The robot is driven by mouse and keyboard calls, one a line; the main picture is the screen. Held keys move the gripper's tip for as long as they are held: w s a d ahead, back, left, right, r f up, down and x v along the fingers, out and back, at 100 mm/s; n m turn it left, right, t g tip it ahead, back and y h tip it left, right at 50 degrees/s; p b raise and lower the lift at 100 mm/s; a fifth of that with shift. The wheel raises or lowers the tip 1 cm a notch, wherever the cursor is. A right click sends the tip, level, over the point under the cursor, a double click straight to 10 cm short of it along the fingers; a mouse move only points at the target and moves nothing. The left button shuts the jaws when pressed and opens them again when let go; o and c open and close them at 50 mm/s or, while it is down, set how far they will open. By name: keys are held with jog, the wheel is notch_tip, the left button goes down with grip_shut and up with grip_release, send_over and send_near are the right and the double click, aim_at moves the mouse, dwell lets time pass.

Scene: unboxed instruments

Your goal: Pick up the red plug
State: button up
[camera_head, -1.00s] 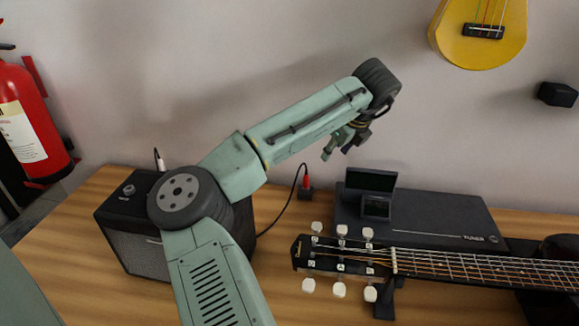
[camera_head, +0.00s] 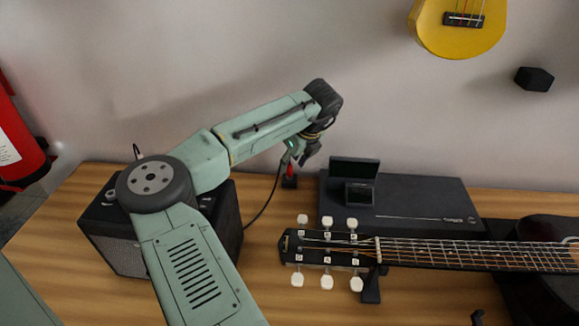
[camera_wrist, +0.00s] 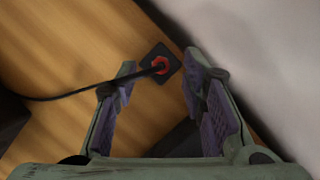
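The red plug (camera_head: 290,171) stands on a small black socket block (camera_head: 289,183) near the back edge of the wooden table. In the wrist view the red plug (camera_wrist: 161,65) shows from above, with a black cable running off to the left. My gripper (camera_head: 297,160) is just above the plug in the head view, and its fingers partly hide it. In the wrist view my gripper (camera_wrist: 158,75) is open, one finger on each side of the plug's line, with nothing between the pads touching it.
A black tuner box (camera_head: 420,195) with a small raised screen stands right of the plug. A guitar headstock (camera_head: 320,248) lies in front of it. A black amplifier (camera_head: 110,232) stands at left. The wall is close behind.

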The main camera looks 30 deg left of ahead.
jog(key=shift+x, duration=1)
grip_shut()
